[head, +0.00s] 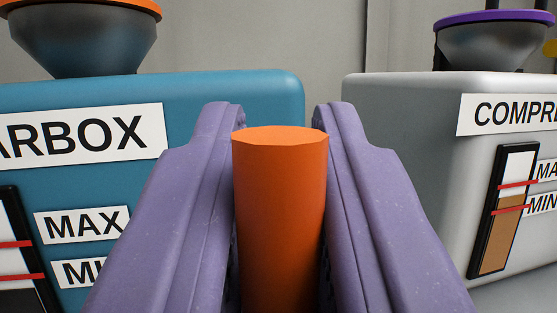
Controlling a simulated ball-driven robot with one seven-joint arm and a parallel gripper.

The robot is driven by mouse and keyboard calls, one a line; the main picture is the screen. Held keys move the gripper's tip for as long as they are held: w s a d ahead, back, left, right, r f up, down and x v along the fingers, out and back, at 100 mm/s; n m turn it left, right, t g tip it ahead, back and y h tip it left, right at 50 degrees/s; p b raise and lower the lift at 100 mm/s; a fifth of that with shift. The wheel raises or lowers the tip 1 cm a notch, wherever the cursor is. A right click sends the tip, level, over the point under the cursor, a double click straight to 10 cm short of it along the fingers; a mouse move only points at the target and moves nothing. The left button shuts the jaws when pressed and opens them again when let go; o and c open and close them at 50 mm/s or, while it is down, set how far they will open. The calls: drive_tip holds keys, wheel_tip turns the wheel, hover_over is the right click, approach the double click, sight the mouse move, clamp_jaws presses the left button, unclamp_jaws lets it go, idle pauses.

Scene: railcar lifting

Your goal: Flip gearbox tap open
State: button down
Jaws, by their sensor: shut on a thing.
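The gearbox is a teal-blue box (230,95) at the left, with a white label (85,133) of which "ARBOX" shows. A dark funnel (80,38) with an orange rim stands on top of it. My gripper (279,112) has two purple fingers, shut on an upright orange cylinder (280,215). The cylinder's flat top faces up and its lower end runs out of the picture. I cannot tell whether this cylinder is the tap's handle or a loose thing. No other tap shows.
At the right stands a grey-white box (400,125) labelled "COMPR", with a purple-rimmed funnel (495,40) and a level gauge (500,215) filled brown. The gearbox gauge (15,225) is cut off at the left. A gap with grey wall separates the boxes.

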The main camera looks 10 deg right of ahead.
drive_tip(key=shift+a+f+n, duration=0.1)
drive_tip(key=shift+n, duration=0.2)
drive_tip(key=c, duration=1.1)
unclamp_jaws()
drive_tip(key=shift+s, duration=0.1)
drive_tip(key=p+v, duration=0.2)
drive_tip(key=v, duration=0.5)
drive_tip(key=shift+s, duration=0.3)
drive_tip(key=shift+f, duration=0.15)
